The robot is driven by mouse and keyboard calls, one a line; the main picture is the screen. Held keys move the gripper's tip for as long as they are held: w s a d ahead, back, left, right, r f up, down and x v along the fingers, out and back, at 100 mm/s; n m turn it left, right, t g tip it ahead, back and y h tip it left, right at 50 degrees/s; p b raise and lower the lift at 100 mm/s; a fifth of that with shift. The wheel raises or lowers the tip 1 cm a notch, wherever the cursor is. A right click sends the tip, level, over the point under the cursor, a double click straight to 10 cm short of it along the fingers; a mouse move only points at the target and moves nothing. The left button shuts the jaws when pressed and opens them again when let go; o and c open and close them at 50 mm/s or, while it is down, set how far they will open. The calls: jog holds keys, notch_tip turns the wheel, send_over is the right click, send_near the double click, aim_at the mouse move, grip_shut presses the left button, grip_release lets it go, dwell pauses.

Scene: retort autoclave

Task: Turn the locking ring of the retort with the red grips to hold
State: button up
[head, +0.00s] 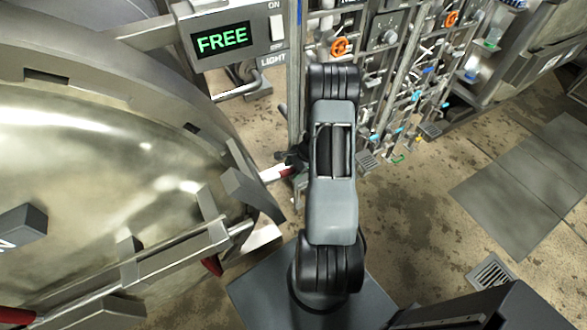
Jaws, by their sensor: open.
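The retort's big domed metal door (80,170) fills the left of the head view, with the grey locking ring (165,85) around its rim. A red grip (280,173) on a pale bar sticks out at the ring's right side. Another red grip (212,265) shows lower down, and a red bar end (15,318) lies at the lower left corner. My gripper (289,157) is a small dark shape beside the right red grip, open and mostly hidden behind my arm. Whether it touches the grip cannot be told.
A panel above the door has a display (222,40) reading FREE and a light switch (277,28). A rack of pipes and valves (400,80) with orange handwheels stands behind my arm. The floor (430,230) at right is open, with a drain grate (492,272).

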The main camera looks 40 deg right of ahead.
jog(key=shift+c, duration=0.5)
grip_shut()
